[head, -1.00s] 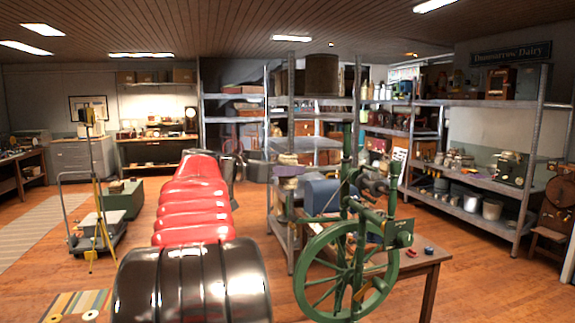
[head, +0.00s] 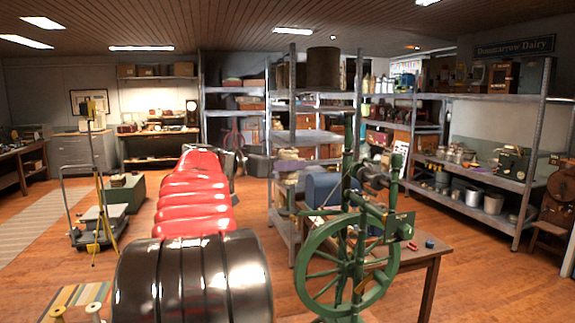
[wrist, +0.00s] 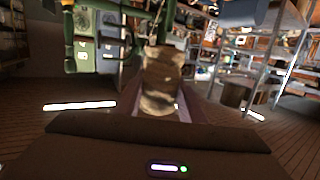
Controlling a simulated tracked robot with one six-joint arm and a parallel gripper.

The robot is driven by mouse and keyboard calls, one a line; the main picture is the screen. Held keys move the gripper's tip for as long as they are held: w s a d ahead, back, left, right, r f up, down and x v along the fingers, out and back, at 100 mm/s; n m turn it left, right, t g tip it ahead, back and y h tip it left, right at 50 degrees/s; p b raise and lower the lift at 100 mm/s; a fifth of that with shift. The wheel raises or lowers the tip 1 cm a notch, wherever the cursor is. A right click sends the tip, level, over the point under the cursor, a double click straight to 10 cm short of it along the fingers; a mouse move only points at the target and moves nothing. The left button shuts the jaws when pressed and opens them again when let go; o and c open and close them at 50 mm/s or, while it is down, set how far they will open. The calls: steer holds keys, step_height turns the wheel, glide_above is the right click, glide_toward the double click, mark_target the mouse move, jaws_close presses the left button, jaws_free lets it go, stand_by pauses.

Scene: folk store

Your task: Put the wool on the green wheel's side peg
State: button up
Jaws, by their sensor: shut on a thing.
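The wool (wrist: 161,75), a tan cylinder, is between the jaws of my gripper (wrist: 158,108) in the wrist view. My gripper is shut on it. In the head view my red and black arm hides the wool, and my gripper does not show clearly. The green wheel (head: 308,276) stands upright to the right of my arm, with green posts and a dark spool at its upper part. I cannot make out its side peg for certain. Green metal parts also show at the top left of the wrist view, apart from the wool.
A wooden table (head: 425,256) with small items stands behind the wheel. Metal shelving (head: 470,170) lines the right side. A trolley (head: 90,238) and yellow tripod (head: 97,190) stand at left. Floor between trolley and arm is clear.

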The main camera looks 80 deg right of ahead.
mark_target(284, 183)
steer(key=shift+f, duration=0.55)
steer(key=shift+f, duration=1.05)
steer(key=shift+f, duration=0.4)
steer(key=shift+f, duration=0.7)
steer(key=shift+f, duration=0.7)
steer(key=shift+f, duration=0.25)
steer(key=o, duration=1.1)
